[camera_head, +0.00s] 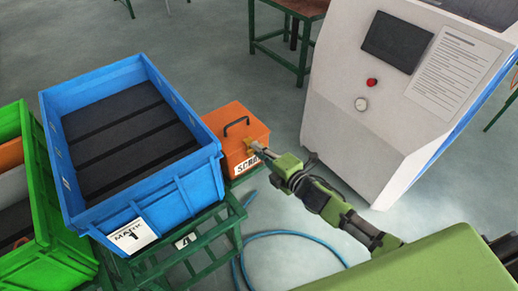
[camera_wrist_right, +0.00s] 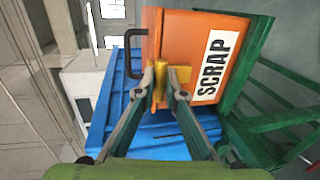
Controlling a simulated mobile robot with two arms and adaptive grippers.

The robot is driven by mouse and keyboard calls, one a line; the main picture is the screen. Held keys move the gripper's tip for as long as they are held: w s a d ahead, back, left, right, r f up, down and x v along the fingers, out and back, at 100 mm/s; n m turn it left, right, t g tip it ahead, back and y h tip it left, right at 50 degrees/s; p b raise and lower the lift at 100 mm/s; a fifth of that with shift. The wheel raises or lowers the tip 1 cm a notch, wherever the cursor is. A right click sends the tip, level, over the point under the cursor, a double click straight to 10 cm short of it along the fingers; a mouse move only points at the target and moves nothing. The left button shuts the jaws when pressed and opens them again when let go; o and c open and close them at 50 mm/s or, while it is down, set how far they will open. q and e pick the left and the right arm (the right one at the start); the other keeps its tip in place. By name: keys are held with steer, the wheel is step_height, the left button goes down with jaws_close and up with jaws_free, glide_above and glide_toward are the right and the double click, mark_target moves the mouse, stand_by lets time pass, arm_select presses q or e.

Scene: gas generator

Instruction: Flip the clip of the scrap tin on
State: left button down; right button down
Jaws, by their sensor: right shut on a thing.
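The scrap tin (camera_head: 228,123) is an orange box with a dark handle on its lid and a white label, standing right of the blue crate. In the right wrist view the tin (camera_wrist_right: 190,42) appears turned on its side, with its label reading SCRAP. My right gripper (camera_head: 257,147) is at the front of the tin. In the right wrist view its fingers (camera_wrist_right: 164,88) close on the yellow clip (camera_wrist_right: 161,70) near the lid seam. The fingertips partly hide the clip, so I cannot tell its exact position. My left gripper is out of view.
A blue crate (camera_head: 209,166) stands on a green metal stand (camera_head: 218,226) left of the tin. A green crate (camera_head: 62,243) is at far left. A white machine (camera_head: 346,128) with a red button stands at right. A blue hose (camera_head: 285,233) lies on the floor.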

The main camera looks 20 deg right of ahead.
steer(key=c, duration=2.1)
jaws_free()
steer(key=shift+w, duration=0.1)
steer(key=shift+c, duration=0.2)
steer(key=v, duration=1.2)
